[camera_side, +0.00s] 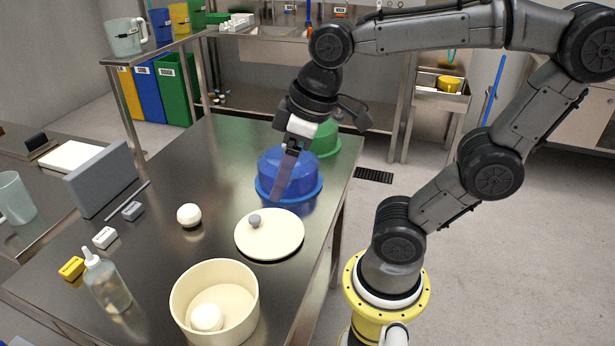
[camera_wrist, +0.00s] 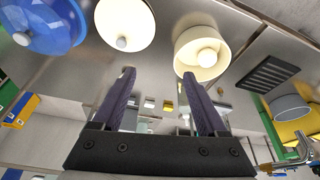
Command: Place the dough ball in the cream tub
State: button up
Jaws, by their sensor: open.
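The cream tub (camera_side: 181,305) stands uncovered at the near edge of the steel table. A white dough ball (camera_side: 207,317) lies inside it, on its floor; the tub (camera_wrist: 181,55) and this ball (camera_wrist: 207,57) also show in the wrist view. A second white dough ball (camera_side: 189,215) rests on the bare table behind the tub. The cream lid (camera_side: 285,236) with a grey knob lies flat on the table, apart from the tub. My gripper (camera_side: 279,196) is open and empty, in front of the blue container in the side view. Its spread fingers (camera_wrist: 159,75) show nothing held between them.
A blue round container (camera_side: 272,168) and a green one (camera_side: 326,144) stand toward the far right edge. A squeeze bottle (camera_side: 109,285), a yellow block (camera_side: 71,268), a pale block (camera_side: 105,237), a grey block (camera_side: 132,210) and an upright grey panel (camera_side: 101,180) line the left side.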

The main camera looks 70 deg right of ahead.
jog(key=s, duration=0.1)
jog(key=s+d+f+m+t, duration=0.1)
jog(key=s+d+m, duration=0.1)
jog(key=shift+s+f+t+h, duration=0.3)
jog(key=shift+f+t+h, duration=0.1)
